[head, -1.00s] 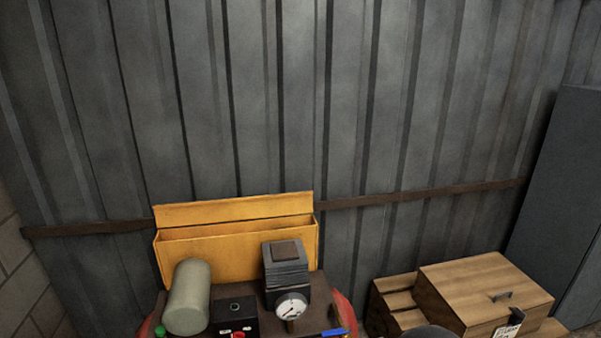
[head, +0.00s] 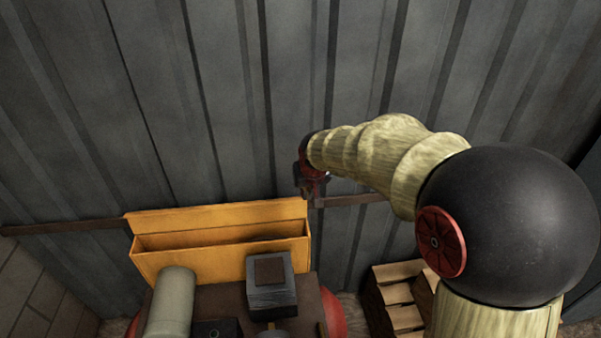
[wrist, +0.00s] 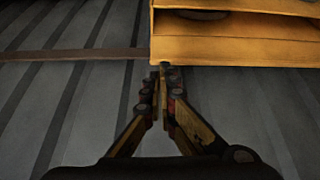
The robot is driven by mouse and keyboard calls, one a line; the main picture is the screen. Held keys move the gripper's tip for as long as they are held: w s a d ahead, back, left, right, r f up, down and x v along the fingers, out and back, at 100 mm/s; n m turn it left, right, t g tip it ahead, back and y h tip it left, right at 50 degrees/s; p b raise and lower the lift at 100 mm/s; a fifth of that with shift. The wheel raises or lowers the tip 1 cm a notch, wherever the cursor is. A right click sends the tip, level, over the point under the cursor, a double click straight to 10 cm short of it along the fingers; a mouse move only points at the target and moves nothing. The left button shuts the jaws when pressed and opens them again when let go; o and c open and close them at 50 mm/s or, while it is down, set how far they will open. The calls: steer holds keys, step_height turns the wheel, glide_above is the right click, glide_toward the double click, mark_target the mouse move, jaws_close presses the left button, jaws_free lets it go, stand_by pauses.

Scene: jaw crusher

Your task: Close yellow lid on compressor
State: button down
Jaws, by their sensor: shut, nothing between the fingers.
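The yellow lid (head: 220,262) stands raised at the back of the compressor (head: 215,300), against the corrugated wall. Its upper flange tilts back above a long dark recess. My gripper (head: 311,188) is just right of the lid's upper right corner in the head view, small and partly dark there. In the wrist view my gripper (wrist: 163,74) is shut and empty, its tips close to the edge of the yellow lid (wrist: 230,48). I cannot tell whether they touch it.
A grey-green cylinder (head: 170,305) and a dark ribbed block (head: 271,285) stand on the compressor in front of the lid. Wooden crates (head: 396,300) sit to the right, partly behind my arm. The corrugated wall (head: 240,90) closes off the back.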

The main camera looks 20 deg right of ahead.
steer(key=w+d+f+p, duration=0.1)
steer(key=w+f+p, duration=0.3)
steer(key=w+f, duration=0.3)
steer(key=w+d+f+p, duration=0.2)
steer(key=w+f+p, duration=0.3)
steer(key=w+f, duration=0.2)
steer(key=shift+w+d+f+m, duration=0.25)
steer(key=shift+w+f+m, duration=0.05)
steer(key=shift+w, duration=0.5)
steer(key=shift+f+b, duration=0.15)
steer(key=shift+b, duration=0.3)
steer(key=shift+s+b, duration=0.15)
steer(key=shift+b, duration=0.25)
